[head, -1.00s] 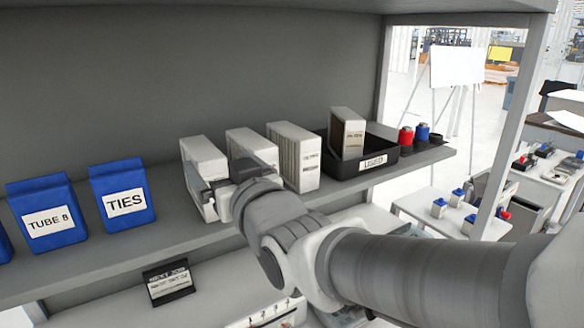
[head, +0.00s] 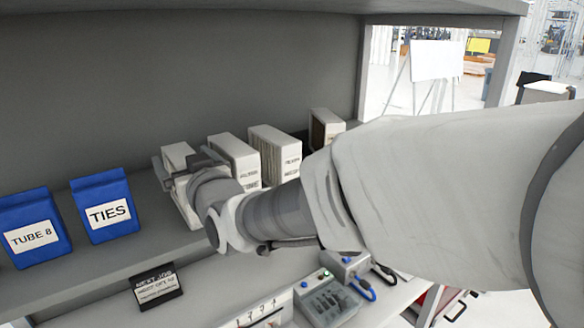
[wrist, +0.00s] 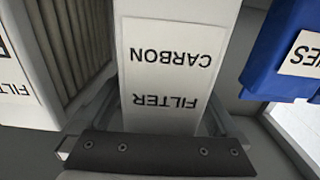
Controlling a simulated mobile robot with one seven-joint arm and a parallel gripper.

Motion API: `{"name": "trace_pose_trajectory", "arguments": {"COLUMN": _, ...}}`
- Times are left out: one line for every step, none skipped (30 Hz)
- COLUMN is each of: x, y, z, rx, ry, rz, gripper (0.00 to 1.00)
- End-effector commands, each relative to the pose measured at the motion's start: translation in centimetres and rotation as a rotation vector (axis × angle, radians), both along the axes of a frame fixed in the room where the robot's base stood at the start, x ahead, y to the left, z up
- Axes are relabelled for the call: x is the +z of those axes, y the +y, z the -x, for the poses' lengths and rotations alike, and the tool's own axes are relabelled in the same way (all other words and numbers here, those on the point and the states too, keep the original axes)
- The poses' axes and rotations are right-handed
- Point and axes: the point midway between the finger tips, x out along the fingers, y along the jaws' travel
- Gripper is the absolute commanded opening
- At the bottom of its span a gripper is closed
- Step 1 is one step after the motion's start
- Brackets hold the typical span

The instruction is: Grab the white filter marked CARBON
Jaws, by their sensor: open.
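The white filter marked CARBON (wrist: 165,75) fills the middle of the wrist view, its label upside down there. In the head view it is the leftmost filter (head: 177,152) standing upright on the shelf, partly hidden by my gripper. My gripper (head: 187,172) is open in front of it. In the wrist view my gripper (wrist: 163,105) has one finger on each side of the filter's labelled face. I cannot tell whether either finger touches it.
Another filter (wrist: 70,45) with a pleated side stands close beside it. A blue TIES pack (head: 104,205) is on the other side, with a TUBE 8 pack (head: 34,228) beyond. More filters (head: 275,152) stand right along the shelf (head: 140,238). A device (head: 328,300) lies below.

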Motion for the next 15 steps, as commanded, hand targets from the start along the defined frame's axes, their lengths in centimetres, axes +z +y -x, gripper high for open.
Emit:
{"name": "trace_pose_trajectory", "arguments": {"x": 0.07, "y": 0.15, "z": -0.18, "rx": 0.000, "ry": -0.001, "rz": -0.001, "gripper": 0.97}}
{"name": "trace_pose_trajectory", "arguments": {"x": 0.05, "y": 0.19, "z": -0.22, "rx": 0.000, "ry": -0.001, "rz": -0.001, "gripper": 0.97}}
{"name": "trace_pose_trajectory", "arguments": {"x": 0.03, "y": 0.22, "z": -0.26, "rx": 0.000, "ry": -0.001, "rz": -0.001, "gripper": 0.97}}
{"name": "trace_pose_trajectory", "arguments": {"x": 0.02, "y": 0.22, "z": -0.27, "rx": 0.000, "ry": -0.001, "rz": -0.001, "gripper": 0.97}}
{"name": "trace_pose_trajectory", "arguments": {"x": 0.01, "y": 0.22, "z": -0.27, "rx": 0.000, "ry": -0.001, "rz": -0.001, "gripper": 0.97}}
{"name": "trace_pose_trajectory", "arguments": {"x": 0.01, "y": 0.21, "z": -0.27, "rx": 0.000, "ry": -0.001, "rz": -0.001, "gripper": 0.97}}
{"name": "trace_pose_trajectory", "arguments": {"x": 0.00, "y": 0.21, "z": -0.26, "rx": 0.000, "ry": -0.001, "rz": -0.001, "gripper": 0.97}}
{"name": "trace_pose_trajectory", "arguments": {"x": 0.01, "y": 0.21, "z": -0.26, "rx": 0.000, "ry": -0.001, "rz": -0.001, "gripper": 0.97}}
{"name": "trace_pose_trajectory", "arguments": {"x": 0.01, "y": 0.20, "z": -0.25, "rx": 0.000, "ry": -0.001, "rz": -0.001, "gripper": 0.96}}
{"name": "trace_pose_trajectory", "arguments": {"x": 0.00, "y": 0.20, "z": -0.25, "rx": 0.000, "ry": -0.001, "rz": -0.001, "gripper": 0.90}}
{"name": "trace_pose_trajectory", "arguments": {"x": 0.01, "y": 0.20, "z": -0.25, "rx": 0.000, "ry": -0.001, "rz": -0.001, "gripper": 0.85}}
{"name": "trace_pose_trajectory", "arguments": {"x": 0.00, "y": 0.20, "z": -0.25, "rx": 0.000, "ry": -0.001, "rz": -0.001, "gripper": 0.78}}
{"name": "trace_pose_trajectory", "arguments": {"x": 0.01, "y": 0.19, "z": -0.24, "rx": 0.000, "ry": -0.001, "rz": -0.001, "gripper": 0.72}}
{"name": "trace_pose_trajectory", "arguments": {"x": 0.00, "y": 0.18, "z": -0.25, "rx": 0.000, "ry": -0.001, "rz": -0.001, "gripper": 0.67}}
{"name": "trace_pose_trajectory", "arguments": {"x": 0.01, "y": 0.19, "z": -0.24, "rx": 0.000, "ry": -0.001, "rz": -0.001, "gripper": 0.60}}
